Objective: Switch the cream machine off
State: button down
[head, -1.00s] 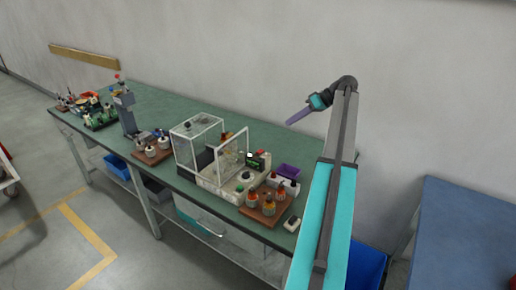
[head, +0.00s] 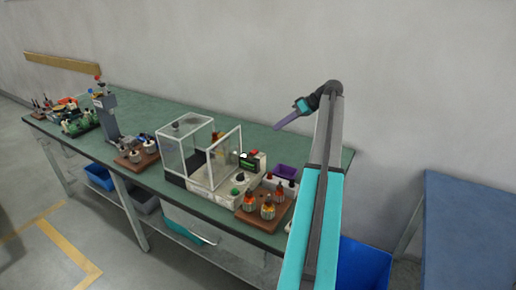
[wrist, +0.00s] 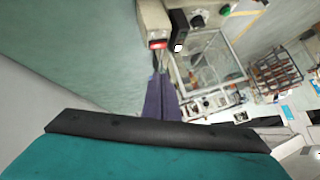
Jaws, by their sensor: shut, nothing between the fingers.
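The cream machine (head: 205,201) stands on the green bench, with a clear framed guard (head: 192,146) over its left part. Its front shows a green button (head: 234,191) and a black knob (head: 239,178), with a dark display box (head: 249,161) behind. In the wrist view the guard (wrist: 205,62) is at upper right. A red part (wrist: 157,44) on a cream housing (wrist: 153,20) lies just beyond my fingertips; I cannot tell whether it is a switch. My gripper (head: 277,128), with purple fingers, is shut and empty, apparently above the bench behind the machine. Its fingers also show in the wrist view (wrist: 158,80).
A brown board with wound armatures (head: 254,216) and a purple bin (head: 286,171) stand right of the machine. The wall is behind. The bench's back strip (head: 180,110) looks clear.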

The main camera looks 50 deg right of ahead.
jog(key=shift+w+a+f, duration=0.1)
jog(key=p, duration=0.3)
send_over(252, 152)
jog(key=s+d, duration=0.2)
jog(key=d, duration=0.2)
jog(key=f, duration=0.6)
jog(key=shift+a+f, duration=0.2)
jog(key=shift+a, duration=0.05)
jog(key=shift+s+a+f+p, duration=0.1)
jog(key=shift+a+f+p, duration=0.1)
jog(key=shift+f, duration=0.25)
jog(key=shift+s+a+f+p, duration=0.1)
jog(key=shift+a+f, duration=0.05)
jog(key=shift+f, duration=0.3)
jog(key=shift+a+f+p, duration=0.3)
jog(key=shift+f, duration=0.65)
jog(key=shift+a+f+b, duration=0.1)
jog(key=shift+f+b, duration=0.05)
jog(key=shift+b, duration=0.15)
